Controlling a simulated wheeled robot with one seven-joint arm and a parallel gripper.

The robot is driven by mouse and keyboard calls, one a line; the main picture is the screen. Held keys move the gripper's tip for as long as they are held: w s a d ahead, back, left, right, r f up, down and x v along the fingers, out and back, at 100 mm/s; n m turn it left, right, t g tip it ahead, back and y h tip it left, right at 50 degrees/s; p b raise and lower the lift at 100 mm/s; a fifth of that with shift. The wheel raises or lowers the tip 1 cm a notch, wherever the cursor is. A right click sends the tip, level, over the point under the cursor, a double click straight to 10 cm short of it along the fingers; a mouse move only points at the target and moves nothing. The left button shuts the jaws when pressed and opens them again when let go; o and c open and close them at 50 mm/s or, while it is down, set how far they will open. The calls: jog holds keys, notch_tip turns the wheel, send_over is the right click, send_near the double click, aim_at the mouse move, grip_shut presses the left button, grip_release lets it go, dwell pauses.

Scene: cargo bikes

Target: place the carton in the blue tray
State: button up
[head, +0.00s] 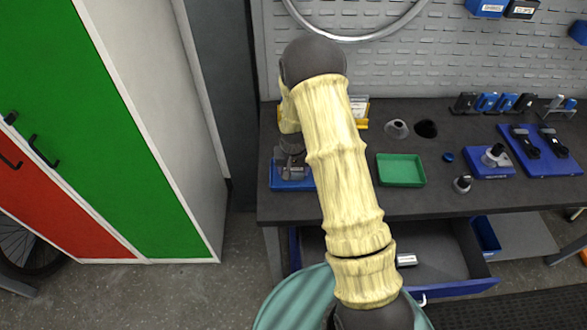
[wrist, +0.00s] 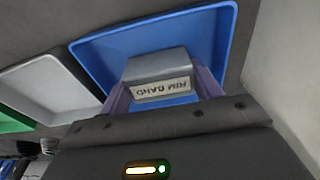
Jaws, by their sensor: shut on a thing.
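The carton (wrist: 156,66), a small grey box with a pale "RIM BAND" label that reads upside down, is between the two purplish fingers of my gripper (wrist: 163,90) in the wrist view. My gripper is shut on it. The blue tray (wrist: 216,48) lies behind and around the carton in that view; whether the carton touches its floor I cannot tell. In the head view my gripper (head: 291,163) is over the blue tray (head: 292,186) at the bench's left end. My arm hides part of the tray there, and the carton is not clear.
A white tray (wrist: 45,92) lies beside the blue one; my arm hides it in the head view. A green tray (head: 401,170) is empty. Blue holders with tools (head: 490,162) stand to the right on the dark bench (head: 440,198). An open drawer (head: 445,262) juts out below.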

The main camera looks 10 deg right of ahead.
aim_at(294, 174)
jog(key=o, duration=1)
jog(key=shift+f, duration=0.1)
jog(key=shift+o, duration=0.2)
notch_tip(294, 174, up, 12)
jog(key=s+b, duration=0.1)
jog(key=shift+s+a+b, duration=0.2)
jog(key=shift+s+b, duration=0.1)
jog(key=shift+s, duration=0.05)
jog(key=s+r+n, duration=0.1)
jog(key=s+r, duration=0.3)
jog(key=s, duration=0.5)
jog(key=s+r+n, duration=0.1)
jog(key=s+r, duration=0.2)
jog(key=s, duration=0.7)
jog(key=shift+s+d+r+n+t, duration=0.25)
jog(key=shift+s+r+n+t, duration=0.05)
jog(key=shift+r+t, duration=0.1)
